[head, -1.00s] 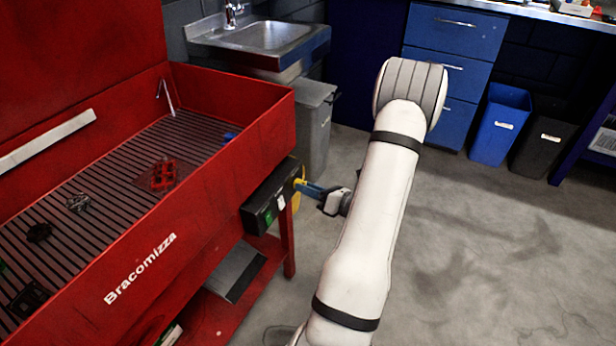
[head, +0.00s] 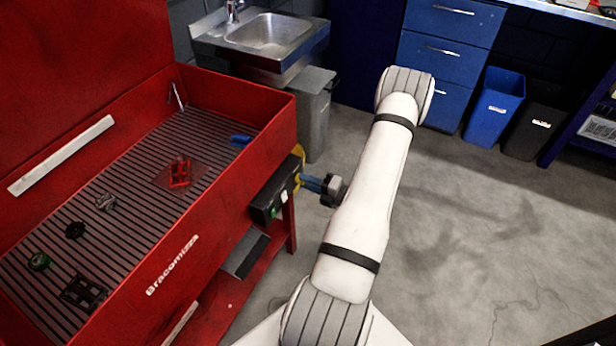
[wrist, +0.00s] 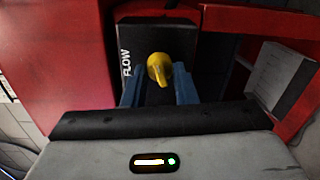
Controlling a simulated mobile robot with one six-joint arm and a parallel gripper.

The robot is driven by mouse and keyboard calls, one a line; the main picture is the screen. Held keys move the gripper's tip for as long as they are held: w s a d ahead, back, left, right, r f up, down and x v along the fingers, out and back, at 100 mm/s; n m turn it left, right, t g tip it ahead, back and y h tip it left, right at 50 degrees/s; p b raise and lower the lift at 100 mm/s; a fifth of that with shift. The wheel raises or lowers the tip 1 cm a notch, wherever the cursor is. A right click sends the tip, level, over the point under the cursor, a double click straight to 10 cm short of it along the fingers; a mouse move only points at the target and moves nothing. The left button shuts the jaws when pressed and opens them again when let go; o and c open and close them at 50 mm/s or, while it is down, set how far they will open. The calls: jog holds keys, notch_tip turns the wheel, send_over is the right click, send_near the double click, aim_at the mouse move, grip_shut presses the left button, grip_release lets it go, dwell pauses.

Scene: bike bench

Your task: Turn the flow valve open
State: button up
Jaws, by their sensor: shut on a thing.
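The flow valve is a yellow knob (wrist: 159,68) on the end of a black box (wrist: 180,40) marked FLOW, fixed to the red wash bench. In the wrist view the knob's narrow grip points mostly up and down, slightly tilted. My gripper (wrist: 160,88) has its blue fingers on either side of the knob and is shut on it. In the head view the black box (head: 268,200) hangs on the bench's right side. My gripper (head: 305,182) reaches it from the right, and the yellow knob (head: 297,172) is partly hidden.
The red bench (head: 215,235) holds several small parts on its grated floor. A grey bin (head: 312,110) and a sink (head: 268,32) stand behind it. Blue (head: 497,108) and black (head: 532,130) bins stand at the back right. The floor right of my arm is clear.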

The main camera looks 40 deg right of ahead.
jog(key=shift+m+p, duration=0.55)
jog(key=shift+m, duration=0.25)
jog(key=o, duration=1)
jog(key=v, duration=0.7)
jog(key=shift+s+d, duration=0.25)
jog(key=shift+s, duration=0.1)
